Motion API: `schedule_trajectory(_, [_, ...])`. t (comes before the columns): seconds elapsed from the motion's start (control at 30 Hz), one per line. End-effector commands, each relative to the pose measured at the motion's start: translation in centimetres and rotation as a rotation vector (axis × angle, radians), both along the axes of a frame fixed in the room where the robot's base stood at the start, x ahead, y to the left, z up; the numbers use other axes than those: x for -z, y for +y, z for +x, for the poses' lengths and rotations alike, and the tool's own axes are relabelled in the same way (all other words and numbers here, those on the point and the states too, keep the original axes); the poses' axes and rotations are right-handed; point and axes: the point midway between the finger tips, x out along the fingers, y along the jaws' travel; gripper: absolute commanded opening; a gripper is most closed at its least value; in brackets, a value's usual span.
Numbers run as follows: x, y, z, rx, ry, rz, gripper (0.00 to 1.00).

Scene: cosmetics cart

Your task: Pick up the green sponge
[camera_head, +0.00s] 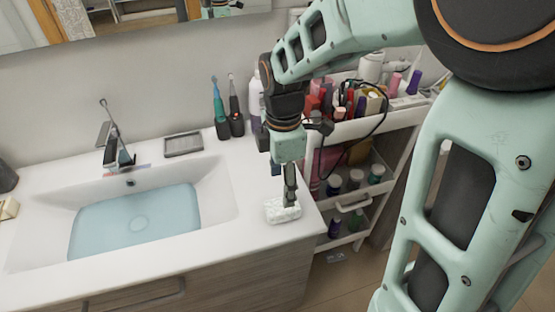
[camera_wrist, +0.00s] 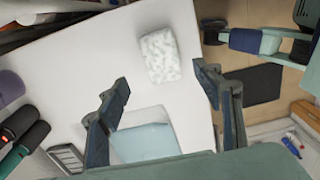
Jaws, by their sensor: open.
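A pale, whitish block with faint grey-green speckles (camera_head: 283,210) lies on the white counter at the right of the sink. It is the only sponge-like thing I see, though it does not look clearly green. It also shows in the wrist view (camera_wrist: 160,57), upper middle, beyond and between my fingertips. My gripper (camera_head: 290,197) points down over the block. In the wrist view my gripper (camera_wrist: 161,78) is open, with one finger to each side and a gap around the block. Whether the fingertips touch the block or counter cannot be told.
The sink basin (camera_head: 205,185) with bluish water lies left of the block. Two electric toothbrushes (camera_head: 236,112) and a grey soap dish (camera_head: 184,144) stand behind. A cart (camera_head: 345,130) full of cosmetics stands right of the counter's edge. The counter around the block is clear.

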Motion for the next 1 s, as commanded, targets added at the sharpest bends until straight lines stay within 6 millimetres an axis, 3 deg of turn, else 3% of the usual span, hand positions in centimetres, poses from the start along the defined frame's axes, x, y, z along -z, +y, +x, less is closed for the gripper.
schedule_trajectory(0.13, [2.6,0.0,-0.1,0.0,0.003,-0.001,0.6])
schedule_trajectory(0.37, [4.3,0.0,-0.1,0.002,0.0,-0.001,0.6])
schedule_trajectory(0.63, [8.2,-0.1,-0.4,0.002,0.001,-0.001,0.6])
schedule_trajectory(1.0, [9.1,-0.1,-0.3,0.005,-0.003,-0.001,0.59])
